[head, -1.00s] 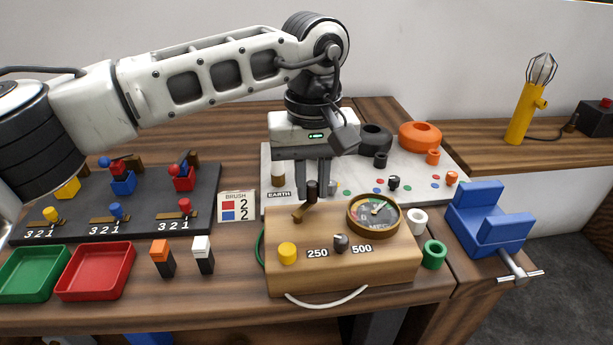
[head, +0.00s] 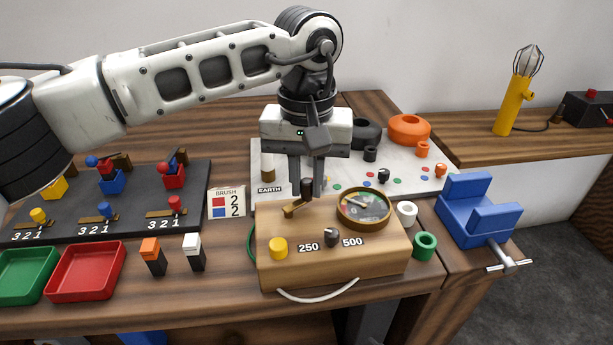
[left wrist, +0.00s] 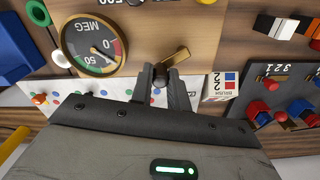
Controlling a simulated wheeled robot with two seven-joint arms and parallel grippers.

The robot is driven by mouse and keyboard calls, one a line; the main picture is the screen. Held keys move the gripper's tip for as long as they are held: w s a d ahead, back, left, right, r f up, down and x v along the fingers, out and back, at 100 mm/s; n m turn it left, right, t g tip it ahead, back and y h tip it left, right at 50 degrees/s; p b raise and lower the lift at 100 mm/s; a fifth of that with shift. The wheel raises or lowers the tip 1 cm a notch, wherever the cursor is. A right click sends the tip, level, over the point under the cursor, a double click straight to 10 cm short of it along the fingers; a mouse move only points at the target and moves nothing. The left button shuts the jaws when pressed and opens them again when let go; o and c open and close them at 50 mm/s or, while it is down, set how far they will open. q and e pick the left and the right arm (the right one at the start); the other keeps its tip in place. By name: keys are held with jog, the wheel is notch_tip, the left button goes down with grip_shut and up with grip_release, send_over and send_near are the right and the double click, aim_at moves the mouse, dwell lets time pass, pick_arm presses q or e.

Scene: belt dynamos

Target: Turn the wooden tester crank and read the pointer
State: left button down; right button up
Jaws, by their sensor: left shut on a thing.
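The wooden tester box (head: 345,265) stands near the table's front edge, with a yellow button (head: 278,248), a 250/500 selector knob (head: 331,238) and a round brass-rimmed dial (head: 364,209). Its crank has a brass arm (head: 292,211) and a dark upright knob (head: 307,189). My left gripper (head: 306,184) points down at the crank, shut on the knob. In the left wrist view my gripper's fingers (left wrist: 162,82) flank the dark knob (left wrist: 160,72). The dial (left wrist: 93,45), marked MEG, appears upside down there; its thin pointer seems to lie between 50 and 0. My right gripper is not in view.
A white EARTH board (head: 270,170) lies behind the tester. White (head: 407,211) and green (head: 424,245) rings sit at its right, beside a blue vise (head: 480,212). A brush card (head: 227,203), two small blocks and a red tray (head: 86,272) are to the left.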

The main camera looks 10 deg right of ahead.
aim_at(307, 181)
pick_arm(q)
jog(key=c, duration=1.3)
grip_release()
jog(key=shift+c, duration=0.2)
notch_tip(307, 181, up, 16)
jog(key=p, duration=0.1)
